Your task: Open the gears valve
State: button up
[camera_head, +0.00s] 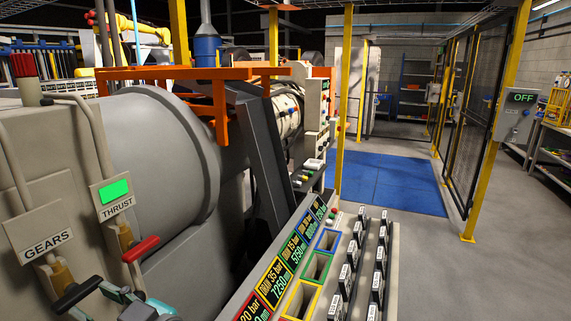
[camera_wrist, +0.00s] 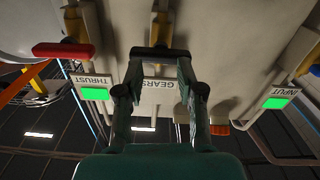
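The GEARS valve has a black bar handle (camera_head: 77,293) at the lower left of the head view; it also shows crosswise at the top centre of the wrist view (camera_wrist: 159,53). Its brass-coloured body (camera_head: 62,273) sits below the GEARS sign (camera_head: 47,245). No green panel shows on the GEARS plate in the head view. My gripper (camera_wrist: 161,66) has its fingers spread, tips close to the two ends of the black handle. I cannot tell whether they touch it. In the head view my gripper is partly cut off at the bottom edge.
The THRUST valve's red handle (camera_head: 141,249) is just right of the GEARS handle, under a lit green panel (camera_head: 114,190). An INPUT plate with a green panel (camera_wrist: 276,103) is at the right of the wrist view. A slotted rack (camera_head: 350,262) stands at the lower right.

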jog(key=shift+x, duration=0.75)
grip_shut()
